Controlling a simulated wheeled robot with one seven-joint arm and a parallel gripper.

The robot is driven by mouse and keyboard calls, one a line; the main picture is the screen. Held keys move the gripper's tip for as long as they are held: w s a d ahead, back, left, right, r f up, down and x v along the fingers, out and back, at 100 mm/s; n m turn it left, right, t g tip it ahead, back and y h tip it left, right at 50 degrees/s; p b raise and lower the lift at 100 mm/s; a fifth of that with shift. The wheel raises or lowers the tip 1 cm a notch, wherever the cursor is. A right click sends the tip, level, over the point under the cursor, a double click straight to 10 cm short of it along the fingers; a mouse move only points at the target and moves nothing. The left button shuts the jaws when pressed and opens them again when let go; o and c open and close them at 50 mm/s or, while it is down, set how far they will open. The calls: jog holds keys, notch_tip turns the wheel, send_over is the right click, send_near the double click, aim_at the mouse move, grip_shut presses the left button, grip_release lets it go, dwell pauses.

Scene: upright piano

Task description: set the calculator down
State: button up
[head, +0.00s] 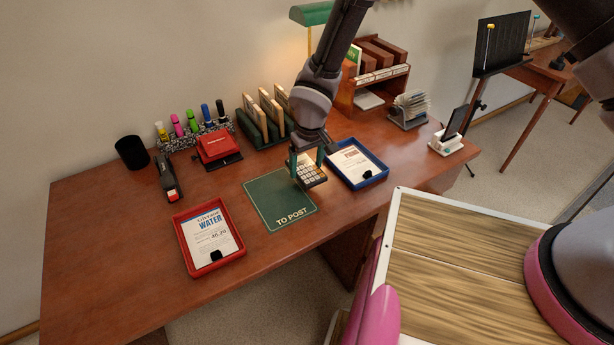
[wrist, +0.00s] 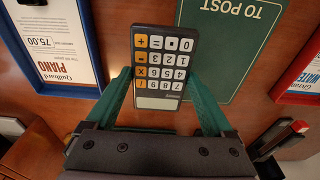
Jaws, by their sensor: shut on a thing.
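The calculator (wrist: 161,68), dark with pale and orange keys, is between the green fingers of my gripper (wrist: 162,100) in the wrist view. In the head view my gripper (head: 306,166) holds the calculator (head: 311,174) over the right part of the desk mat, close to the blue tray. The gripper is shut on it. I cannot tell whether its lower end touches the desk. The green mat (head: 268,199) marked "TO POST" lies on the wooden desk (head: 120,255), partly hidden behind the calculator; it also shows in the wrist view (wrist: 228,50).
A blue tray (head: 378,179) with a piano bill sits right of the calculator. A red tray (head: 184,249) with a water bill sits left of the mat. A stapler (head: 167,178), red hole punch (head: 217,148) and file rack (head: 254,123) stand behind. The desk's left front is clear.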

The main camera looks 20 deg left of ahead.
aim_at(308, 170)
jog(key=shift+f, duration=2.2)
jog(key=shift+f, duration=0.15)
jog(key=o, duration=1.2)
jog(key=shift+c, duration=0.2)
